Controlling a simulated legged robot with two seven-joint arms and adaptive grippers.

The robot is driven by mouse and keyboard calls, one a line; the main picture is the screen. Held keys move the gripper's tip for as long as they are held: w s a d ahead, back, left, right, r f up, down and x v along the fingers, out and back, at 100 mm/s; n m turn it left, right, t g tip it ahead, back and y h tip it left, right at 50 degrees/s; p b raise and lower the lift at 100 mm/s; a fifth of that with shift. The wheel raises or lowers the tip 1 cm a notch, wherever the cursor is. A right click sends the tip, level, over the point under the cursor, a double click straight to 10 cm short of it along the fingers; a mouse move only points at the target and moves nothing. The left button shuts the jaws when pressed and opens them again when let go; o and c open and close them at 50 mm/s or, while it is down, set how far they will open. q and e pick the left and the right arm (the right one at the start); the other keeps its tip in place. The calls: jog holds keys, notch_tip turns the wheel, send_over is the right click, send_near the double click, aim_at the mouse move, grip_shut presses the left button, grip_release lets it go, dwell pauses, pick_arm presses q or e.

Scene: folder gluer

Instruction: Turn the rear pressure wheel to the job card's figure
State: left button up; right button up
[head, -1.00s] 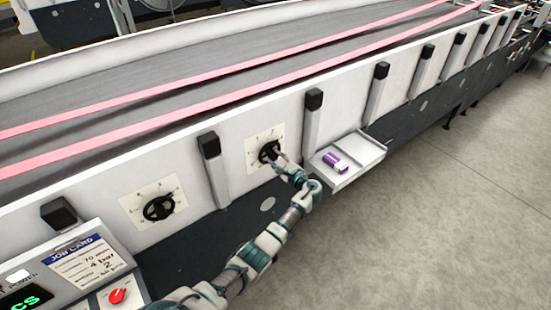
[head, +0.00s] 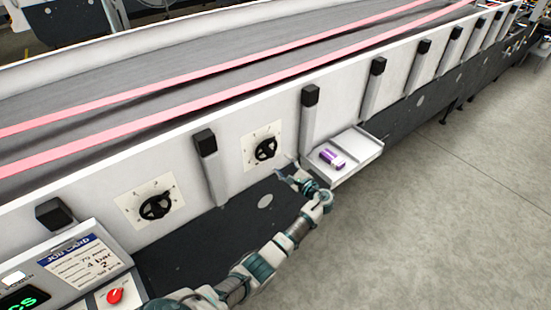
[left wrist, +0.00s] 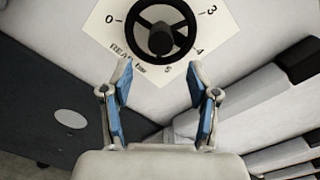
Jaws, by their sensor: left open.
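The rear pressure wheel (head: 265,149) is a black spoked handwheel on a white dial plate on the machine's side. The left wrist view shows the wheel (left wrist: 161,30) close up, with 0, 3, 4, 5 and "REAR bar" readable around it. Its top is cut off, and I cannot tell which figure it points to. My left gripper (head: 291,178) is below and right of the wheel, apart from it. In the left wrist view my left gripper (left wrist: 159,83) is open and empty. The job card (head: 85,265) at lower left shows "4 bar" and "2". My right gripper is not in view.
A second black wheel (head: 156,205) sits on its own plate to the left. A small shelf (head: 356,151) with a purple and white object (head: 332,158) juts out just right of my gripper. A red knob (head: 114,296) is by the job card. Floor at right is clear.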

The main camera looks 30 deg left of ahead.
pick_arm(q)
jog(key=v, duration=0.5)
jog(key=shift+d, duration=0.2)
jog(key=shift+a, duration=0.15)
